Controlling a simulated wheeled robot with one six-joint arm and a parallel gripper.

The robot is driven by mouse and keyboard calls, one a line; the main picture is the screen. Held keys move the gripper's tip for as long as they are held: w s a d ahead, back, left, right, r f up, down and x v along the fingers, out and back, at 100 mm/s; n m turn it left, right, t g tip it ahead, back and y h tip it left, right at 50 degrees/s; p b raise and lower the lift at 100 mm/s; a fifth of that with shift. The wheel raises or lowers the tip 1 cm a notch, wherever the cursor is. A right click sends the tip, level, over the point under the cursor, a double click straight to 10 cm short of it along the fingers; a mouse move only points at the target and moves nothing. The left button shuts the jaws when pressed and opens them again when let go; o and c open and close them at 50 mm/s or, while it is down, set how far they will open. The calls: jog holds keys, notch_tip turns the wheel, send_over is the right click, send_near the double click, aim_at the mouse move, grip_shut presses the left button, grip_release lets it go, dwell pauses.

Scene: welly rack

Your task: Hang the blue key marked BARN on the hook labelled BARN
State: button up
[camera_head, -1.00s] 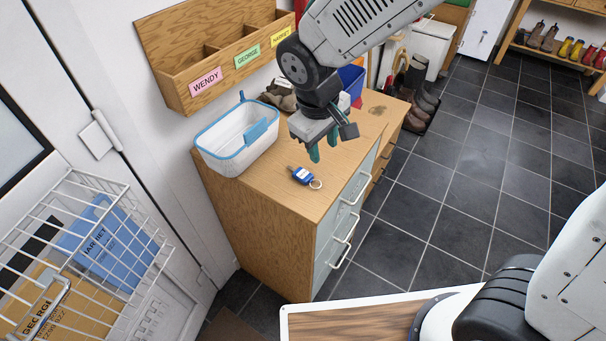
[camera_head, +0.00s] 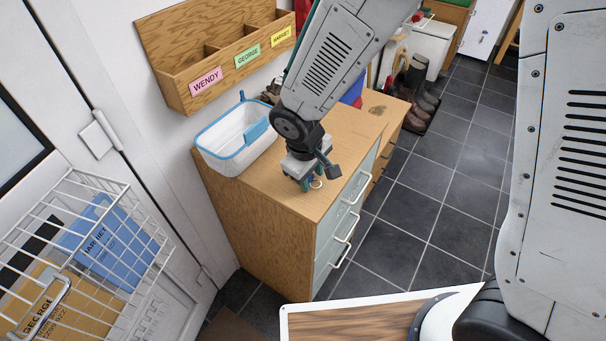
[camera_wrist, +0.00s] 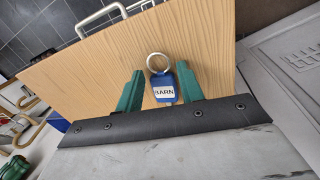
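The blue key tag marked BARN (camera_wrist: 164,92) lies on the wooden cabinet top, with its metal ring (camera_wrist: 157,62) pointing away from my gripper in the wrist view. My gripper (camera_wrist: 160,88) is open, with one green finger on each side of the tag and a gap showing beside it. In the head view my gripper (camera_head: 309,183) is low over the cabinet top and hides most of the key; the ring (camera_head: 316,183) shows beside it. The hook labelled BARN is not seen in either view.
A white and blue basket (camera_head: 225,150) stands on the cabinet (camera_head: 262,220) left of my gripper. A wooden rack labelled WENDY, GEORGE and HARRIET (camera_head: 190,95) is on the wall behind. A wire basket (camera_head: 130,190) hangs at the left. Boots (camera_head: 415,75) stand beyond the cabinet.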

jog(key=c, duration=0.6)
jog(key=shift+c, duration=0.2)
jog(key=shift+r, duration=0.15)
